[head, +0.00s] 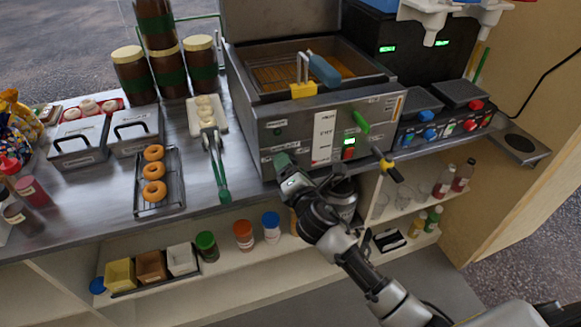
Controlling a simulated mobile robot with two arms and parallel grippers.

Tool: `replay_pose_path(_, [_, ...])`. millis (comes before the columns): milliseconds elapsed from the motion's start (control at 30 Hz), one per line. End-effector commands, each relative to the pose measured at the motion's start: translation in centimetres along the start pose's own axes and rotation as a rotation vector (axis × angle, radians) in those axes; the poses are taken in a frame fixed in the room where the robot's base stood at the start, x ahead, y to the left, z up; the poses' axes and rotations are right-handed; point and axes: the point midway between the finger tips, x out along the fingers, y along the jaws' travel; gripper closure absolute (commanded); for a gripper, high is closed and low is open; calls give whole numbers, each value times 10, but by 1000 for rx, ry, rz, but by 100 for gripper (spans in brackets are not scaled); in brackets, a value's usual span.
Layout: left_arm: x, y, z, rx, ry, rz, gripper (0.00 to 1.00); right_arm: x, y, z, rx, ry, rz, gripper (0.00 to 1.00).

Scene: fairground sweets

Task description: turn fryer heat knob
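The fryer (262,137) is a grey metal box on the counter, with a basket in its oil well and labels, a lit green display (349,141) and a red switch (348,154) on its front. A dark green knob-like piece (281,159) shows low on the left of the front panel. My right gripper (287,171) is right at this piece, its arm coming in from the lower right. The fingers are small and dark, and I cannot tell whether they close on the piece or only touch it. My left gripper is out of view.
A green lever (361,122) and a yellow-black drain handle (388,166) stick out of the fryer front. Tongs (216,165) and a rack of doughnuts (172,192) lie to the left. A metal canister (343,197) stands below, close to my arm. A machine with coloured knobs stands right.

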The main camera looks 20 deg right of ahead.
Motion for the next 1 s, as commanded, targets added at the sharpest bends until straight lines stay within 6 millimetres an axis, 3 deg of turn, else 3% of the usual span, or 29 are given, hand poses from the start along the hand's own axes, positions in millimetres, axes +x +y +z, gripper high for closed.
replay_pose_path(267, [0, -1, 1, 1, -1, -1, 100, 2, 0, 0, 1, 0, 1, 26])
replay_pose_path(600, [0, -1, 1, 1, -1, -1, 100, 2, 0, 0, 1, 0, 0, 75])
replay_pose_path(1000, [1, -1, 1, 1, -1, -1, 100, 2, 0, 0, 80, 0, 0, 76])
